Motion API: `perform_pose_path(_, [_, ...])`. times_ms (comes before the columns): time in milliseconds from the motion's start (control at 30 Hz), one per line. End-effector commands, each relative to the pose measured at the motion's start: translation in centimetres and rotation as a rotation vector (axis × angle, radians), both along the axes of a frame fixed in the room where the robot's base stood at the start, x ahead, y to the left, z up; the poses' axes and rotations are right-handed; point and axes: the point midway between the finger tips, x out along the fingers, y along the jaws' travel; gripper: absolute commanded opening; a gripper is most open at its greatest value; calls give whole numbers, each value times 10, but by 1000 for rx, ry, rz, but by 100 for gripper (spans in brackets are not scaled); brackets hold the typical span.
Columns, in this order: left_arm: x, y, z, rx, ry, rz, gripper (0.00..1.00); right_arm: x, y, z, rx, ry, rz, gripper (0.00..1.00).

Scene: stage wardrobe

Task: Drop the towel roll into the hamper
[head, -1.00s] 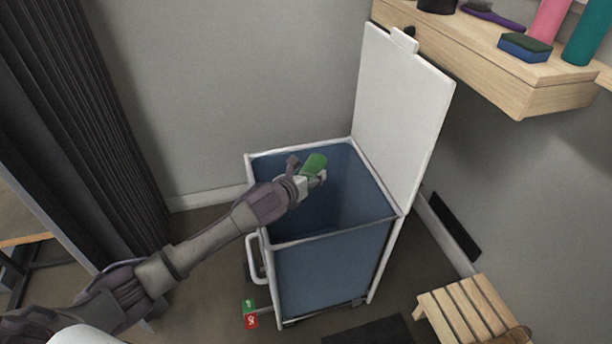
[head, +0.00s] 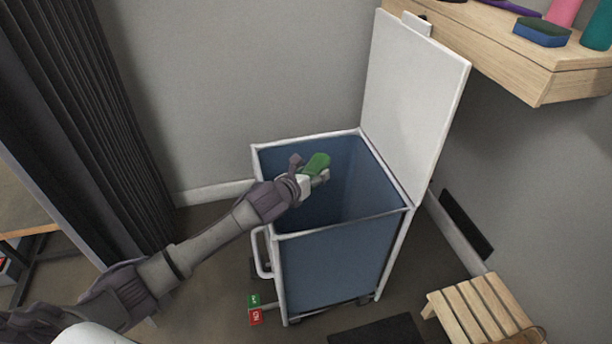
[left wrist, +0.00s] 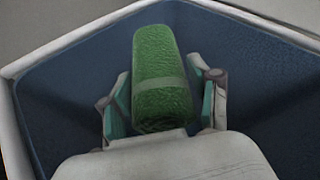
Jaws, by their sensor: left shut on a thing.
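The green towel roll (head: 318,163) has a paler band around it, which shows in the left wrist view (left wrist: 158,85). My left gripper (head: 312,175) is shut on the roll, one finger on each side, and holds it over the open top of the hamper. The fingers also show in the left wrist view (left wrist: 162,100). The hamper (head: 335,265) has blue sides, a white frame and an open mouth. Its white lid (head: 412,105) stands raised at the right rear. The hamper's floor is hidden. My right gripper is not in view.
A wooden shelf (head: 500,65) with a sponge (head: 541,32) and bottles juts out at upper right. A slatted wooden stool (head: 480,310) stands at lower right. A dark curtain (head: 90,120) hangs at left.

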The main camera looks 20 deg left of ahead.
Motion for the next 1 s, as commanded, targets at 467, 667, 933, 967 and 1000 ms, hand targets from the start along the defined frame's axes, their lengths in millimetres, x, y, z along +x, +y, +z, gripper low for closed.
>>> perform_pose_path(467, [0, 1, 0, 0, 1, 1, 91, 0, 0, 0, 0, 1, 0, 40])
perform_pose_path(667, [-8, 4, 2, 2, 1, 1, 91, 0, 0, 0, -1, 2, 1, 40])
perform_pose_path(933, [-56, 17, 20, 4, 1, -2, 91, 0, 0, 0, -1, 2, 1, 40])
perform_pose_path(967, [-63, 19, 22, 5, 0, -2, 91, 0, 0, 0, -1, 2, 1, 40])
perform_pose_path(1000, [-71, 21, 25, 3, 0, -3, 91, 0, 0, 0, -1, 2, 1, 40])
